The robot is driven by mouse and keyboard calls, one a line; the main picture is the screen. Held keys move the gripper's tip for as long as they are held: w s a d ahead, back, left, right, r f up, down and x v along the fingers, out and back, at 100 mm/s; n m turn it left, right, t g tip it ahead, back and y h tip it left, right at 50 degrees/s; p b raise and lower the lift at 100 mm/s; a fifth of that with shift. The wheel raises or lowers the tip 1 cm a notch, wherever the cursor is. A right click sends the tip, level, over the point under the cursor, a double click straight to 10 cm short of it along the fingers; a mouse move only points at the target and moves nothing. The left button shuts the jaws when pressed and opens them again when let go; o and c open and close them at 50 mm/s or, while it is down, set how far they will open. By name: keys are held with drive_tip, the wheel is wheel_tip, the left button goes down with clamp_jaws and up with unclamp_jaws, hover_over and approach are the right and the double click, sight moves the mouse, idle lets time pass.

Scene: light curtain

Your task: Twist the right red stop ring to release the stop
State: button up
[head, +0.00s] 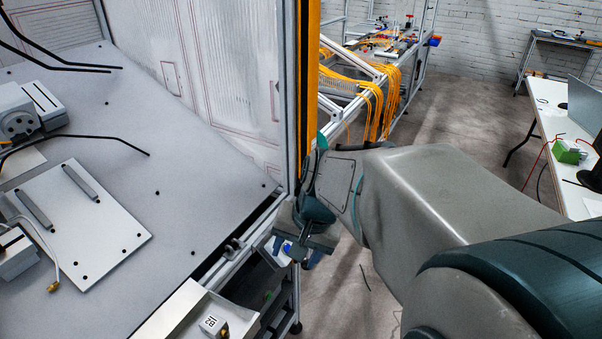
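My arm reaches in from the right, and my gripper (304,238) is at the lower end of the light curtain post, beside the front right corner of the table. It points down and away from me. Its fingers are small and dark here, so I cannot tell whether they are open or shut. Just below and left of it is a small light control box (278,254) with a blue button (287,248). No red stop ring shows; anything behind my gripper and wrist is hidden.
The yellow light curtain post (311,70) stands close to my wrist. A grey table (190,170) with a white plate (85,220) fills the left. A metal frame rail (240,250) runs along its edge. Orange cables (375,100) hang behind. A white table (550,120) stands right.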

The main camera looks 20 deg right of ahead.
drive_tip(key=w+d+f+m+t+y, duration=0.2)
drive_tip(key=w+d+m, duration=0.3)
drive_tip(key=d+m, duration=0.3)
drive_tip(key=w+d+f+m+t+y, duration=0.1)
drive_tip(key=w+d+f+m+t, duration=0.15)
drive_tip(key=w+d+m, duration=0.45)
drive_tip(key=shift+m, duration=0.7)
drive_tip(key=b+x, duration=0.2)
drive_tip(key=x, duration=0.1)
drive_tip(key=b+x, duration=0.3)
drive_tip(key=x, duration=0.1)
drive_tip(key=shift+s+a+f, duration=0.1)
drive_tip(key=shift+s+a, duration=0.05)
drive_tip(key=shift+s, duration=0.2)
drive_tip(key=shift+w+a+f+b, duration=0.2)
drive_tip(key=shift+w+a+b, duration=0.05)
drive_tip(key=shift+w+b, duration=0.1)
drive_tip(key=c, duration=1)
drive_tip(key=shift+o, duration=0.2)
